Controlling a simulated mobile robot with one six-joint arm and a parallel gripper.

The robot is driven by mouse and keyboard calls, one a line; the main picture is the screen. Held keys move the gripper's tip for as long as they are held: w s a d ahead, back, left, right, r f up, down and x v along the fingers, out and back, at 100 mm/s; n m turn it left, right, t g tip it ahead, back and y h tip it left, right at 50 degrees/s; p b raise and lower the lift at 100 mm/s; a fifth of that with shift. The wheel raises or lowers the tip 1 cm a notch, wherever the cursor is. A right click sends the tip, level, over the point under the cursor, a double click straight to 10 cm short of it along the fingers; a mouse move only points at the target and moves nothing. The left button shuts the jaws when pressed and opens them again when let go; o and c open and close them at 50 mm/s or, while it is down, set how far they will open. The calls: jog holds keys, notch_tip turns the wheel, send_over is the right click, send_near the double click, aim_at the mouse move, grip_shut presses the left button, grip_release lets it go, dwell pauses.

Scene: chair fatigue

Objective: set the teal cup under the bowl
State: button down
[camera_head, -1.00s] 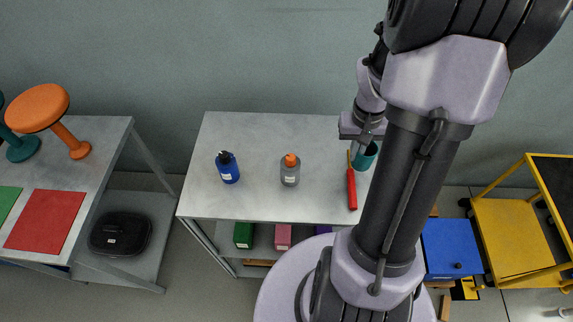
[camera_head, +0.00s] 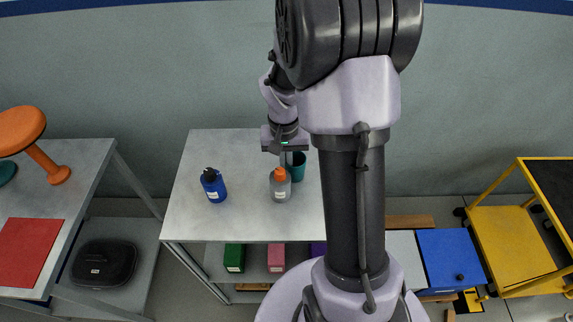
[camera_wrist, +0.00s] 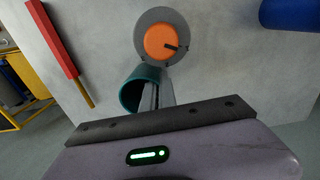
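The teal cup (camera_head: 299,170) is at my gripper (camera_head: 283,158), above or at the middle of the grey table, just right of the grey bottle. In the wrist view the teal cup (camera_wrist: 134,92) shows beside and partly behind the fingers of my gripper (camera_wrist: 158,92), which appear closed on its wall. Whether its base touches the table is hard to tell. I cannot make out a bowl in either view.
The grey bottle with an orange cap (camera_head: 280,186) stands close to the cup; a blue bottle (camera_head: 214,186) stands further left. A red tool (camera_wrist: 52,40) lies on the table. An orange stool-like object (camera_head: 22,130) and red mat (camera_head: 28,252) are on the left table.

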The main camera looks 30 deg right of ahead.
jog(key=shift+f, duration=0.1)
jog(key=c, duration=1.7)
grip_release()
